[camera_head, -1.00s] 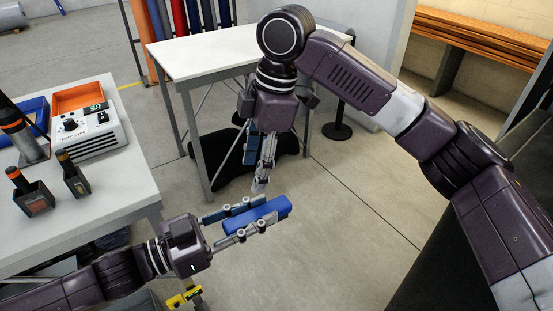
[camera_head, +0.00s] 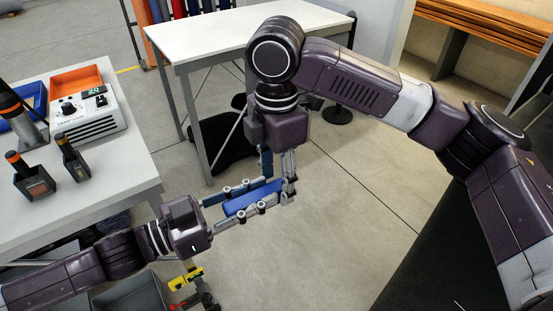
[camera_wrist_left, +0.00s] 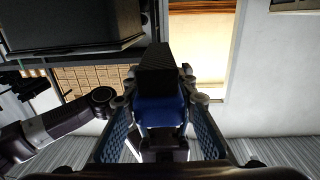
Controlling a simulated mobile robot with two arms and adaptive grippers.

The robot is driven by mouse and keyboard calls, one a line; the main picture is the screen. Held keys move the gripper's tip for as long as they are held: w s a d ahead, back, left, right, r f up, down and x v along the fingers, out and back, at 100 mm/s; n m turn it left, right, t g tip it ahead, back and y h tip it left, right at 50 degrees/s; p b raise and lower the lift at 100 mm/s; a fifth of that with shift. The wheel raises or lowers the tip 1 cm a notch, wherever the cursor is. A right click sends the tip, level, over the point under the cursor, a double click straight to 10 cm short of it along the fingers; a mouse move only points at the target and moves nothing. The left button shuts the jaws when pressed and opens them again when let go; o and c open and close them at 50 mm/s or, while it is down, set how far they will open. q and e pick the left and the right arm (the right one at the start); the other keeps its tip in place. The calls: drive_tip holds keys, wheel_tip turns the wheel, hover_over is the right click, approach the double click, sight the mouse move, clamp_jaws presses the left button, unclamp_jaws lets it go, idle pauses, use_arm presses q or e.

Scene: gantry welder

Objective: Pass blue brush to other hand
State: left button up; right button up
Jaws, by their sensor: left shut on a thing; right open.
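The blue brush (camera_head: 250,199) lies between the two fingers of my left gripper (camera_head: 264,191), which is shut on it. Its far end points up and right in the head view. In the left wrist view the brush (camera_wrist_left: 158,108) shows a blue body and a dark far part (camera_wrist_left: 157,66), with a left finger on each side. My right gripper (camera_head: 278,187) points down at the brush's far end. Its fingers are open, one on each side of that end. Whether they touch the brush I cannot tell.
A white table (camera_head: 92,195) at the left carries a control box (camera_head: 88,112), an orange bin (camera_head: 84,80) and dark holders (camera_head: 36,182). Another white table (camera_head: 215,43) stands behind my right gripper. A grey bin (camera_head: 135,295) is below my left arm. The floor at centre right is clear.

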drive_tip(key=shift+f, duration=1.35)
drive_tip(key=shift+c, duration=0.2)
drive_tip(key=c, duration=1)
use_arm(q)
drive_tip(key=o, duration=1.2)
use_arm(e)
clamp_jaws()
use_arm(q)
drive_tip(key=shift+o, duration=0.2)
drive_tip(key=shift+a, duration=0.1)
